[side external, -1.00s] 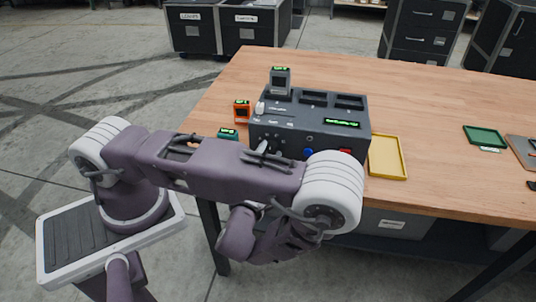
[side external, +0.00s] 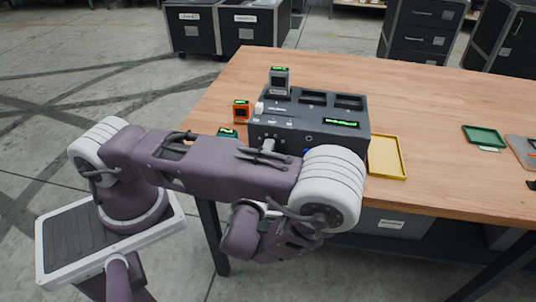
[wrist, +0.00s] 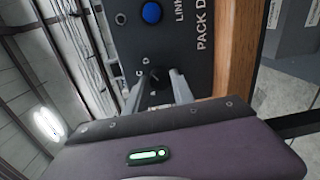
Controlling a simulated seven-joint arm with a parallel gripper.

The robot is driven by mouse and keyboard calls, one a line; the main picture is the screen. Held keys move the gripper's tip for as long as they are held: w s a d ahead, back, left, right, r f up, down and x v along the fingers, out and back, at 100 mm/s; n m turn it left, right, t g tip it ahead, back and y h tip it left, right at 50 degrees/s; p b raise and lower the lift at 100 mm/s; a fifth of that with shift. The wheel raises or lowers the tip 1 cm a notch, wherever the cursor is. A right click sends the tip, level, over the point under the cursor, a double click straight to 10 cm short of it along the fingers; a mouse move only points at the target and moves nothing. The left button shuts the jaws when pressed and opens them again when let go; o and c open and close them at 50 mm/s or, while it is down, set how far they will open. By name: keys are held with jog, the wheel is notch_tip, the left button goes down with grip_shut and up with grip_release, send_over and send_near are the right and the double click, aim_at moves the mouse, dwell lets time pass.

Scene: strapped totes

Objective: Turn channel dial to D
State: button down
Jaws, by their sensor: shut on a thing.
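The dark console (side external: 310,125) stands on the wooden table; its front panel (wrist: 190,35) shows in the wrist view. The channel dial (wrist: 155,77) is a small dark knob low on that panel, between my fingers. Small pale marks sit around it, but I cannot read which letter it points to. My gripper (wrist: 157,84) is shut on the dial, one grey finger on each side. In the side view, a light grey finger (side external: 268,145) shows at the console's front, and my arm hides the rest.
A blue button (wrist: 151,13) is near the dial. A grey unit (side external: 280,80) stands in a console slot; the other slots are empty. An orange unit (side external: 241,111) and a teal one (side external: 227,133) lie left. A yellow tray (side external: 387,157) is right, with a green tray (side external: 484,136) beyond.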

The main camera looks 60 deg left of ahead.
jog(key=shift+m, duration=0.6)
jog(key=c, duration=1.1)
grip_release()
jog(key=v, duration=0.7)
jog(key=shift+d, duration=0.1)
